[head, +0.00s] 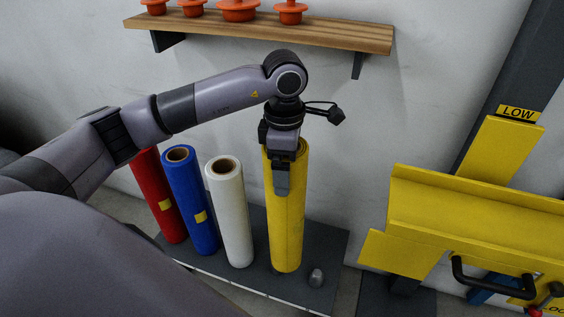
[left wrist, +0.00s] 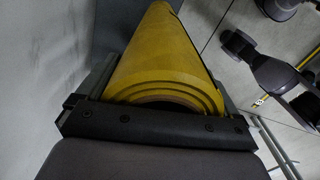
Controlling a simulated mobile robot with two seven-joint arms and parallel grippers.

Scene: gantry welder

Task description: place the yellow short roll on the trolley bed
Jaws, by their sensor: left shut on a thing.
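A tall yellow roll (head: 287,232) stands upright, or nearly so, at the right end of a row of rolls on a dark low platform. My left gripper (head: 282,178) reaches it from above and is shut on its upper part. In the left wrist view the yellow roll (left wrist: 160,60) lies between the two fingers of the left gripper (left wrist: 150,110), its open end toward the camera. My right gripper is not in view. I cannot make out a trolley bed for certain.
Red (head: 162,205), blue (head: 190,200) and white (head: 230,210) rolls stand left of the yellow one. A wooden shelf (head: 270,32) with orange parts hangs on the wall above. A yellow metal structure (head: 470,215) with a black handle is at the right. A small grey knob (head: 316,278) is on the platform (head: 325,245).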

